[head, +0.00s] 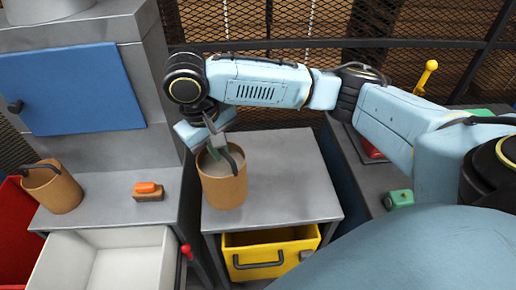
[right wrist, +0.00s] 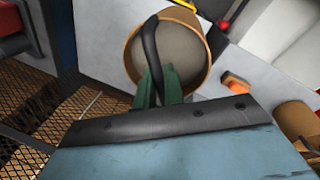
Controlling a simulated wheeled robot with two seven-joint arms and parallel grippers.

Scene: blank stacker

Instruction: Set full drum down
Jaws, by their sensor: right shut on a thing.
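A tan drum (head: 223,180) with a dark handle and a grey top surface inside is at the left part of the grey cabinet top (head: 285,172). My right gripper (head: 217,147) is above it, shut on the drum's dark handle. In the right wrist view the drum (right wrist: 190,88) shows from above, with the green fingers (right wrist: 156,84) at its handle. I cannot tell whether the drum's base touches the cabinet top. A second tan drum (head: 55,190) with a dark handle stands on the left counter. My left gripper is not in view.
An orange-and-brown brush-like block (head: 148,191) lies on the left counter. A white bin (head: 105,265) and a yellow drawer (head: 270,252) are in front. A red-knobbed lever (head: 186,252) stands between them. The cabinet top right of the drum is clear. Mesh fencing (head: 330,60) runs behind.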

